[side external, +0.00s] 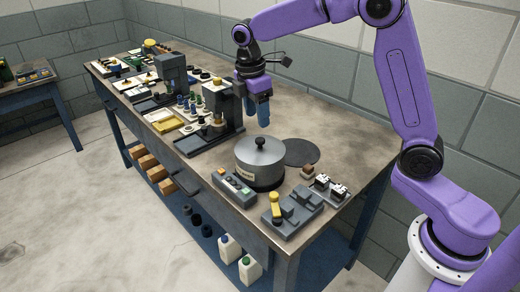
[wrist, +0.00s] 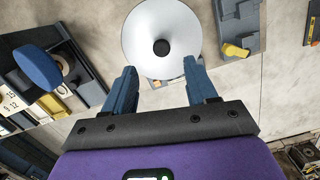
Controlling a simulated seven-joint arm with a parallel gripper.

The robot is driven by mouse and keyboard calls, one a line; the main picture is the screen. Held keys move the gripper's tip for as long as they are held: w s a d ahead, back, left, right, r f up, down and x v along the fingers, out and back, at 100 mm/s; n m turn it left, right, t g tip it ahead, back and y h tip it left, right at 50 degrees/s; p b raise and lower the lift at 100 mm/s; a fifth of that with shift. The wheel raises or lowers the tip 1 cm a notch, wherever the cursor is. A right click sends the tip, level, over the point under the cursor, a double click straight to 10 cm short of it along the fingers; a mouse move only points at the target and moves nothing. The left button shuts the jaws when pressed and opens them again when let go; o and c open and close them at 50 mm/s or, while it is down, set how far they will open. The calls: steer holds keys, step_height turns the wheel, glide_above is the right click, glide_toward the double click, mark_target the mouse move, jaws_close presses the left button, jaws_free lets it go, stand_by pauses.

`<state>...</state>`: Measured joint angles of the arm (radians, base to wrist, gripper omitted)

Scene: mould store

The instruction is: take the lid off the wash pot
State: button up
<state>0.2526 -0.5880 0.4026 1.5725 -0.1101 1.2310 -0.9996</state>
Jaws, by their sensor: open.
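The wash pot (side external: 259,165) is a grey metal pot with a pale label on its front, standing on the workbench. Its lid (side external: 261,149) is on it, with a black round knob (side external: 260,142) on top. In the wrist view the lid (wrist: 143,38) is a pale disc with the dark knob (wrist: 161,47) near its middle. My gripper (side external: 262,112) hangs above the pot with its fingers pointing down, apart from the lid and knob. In the wrist view its two blue fingers (wrist: 160,80) are spread, with nothing between them, and the knob lies beyond their tips.
A dark round mat (side external: 301,152) lies behind the pot on the bench (side external: 330,116). A control box (side external: 234,188) and a grey fixture with a yellow part (side external: 291,212) stand at the front. A dark press-like stand (side external: 221,108) is close on the left. The bench behind is clear.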

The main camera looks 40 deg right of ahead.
mark_target(260, 139)
steer(key=shift+s+d+f, duration=0.1)
steer(key=shift+d+f, duration=0.05)
steer(key=shift+f, duration=1.75)
steer(key=shift+s+d+f, duration=0.1)
steer(key=shift+d+f, duration=0.05)
steer(key=shift+f, duration=1.7)
jaws_close()
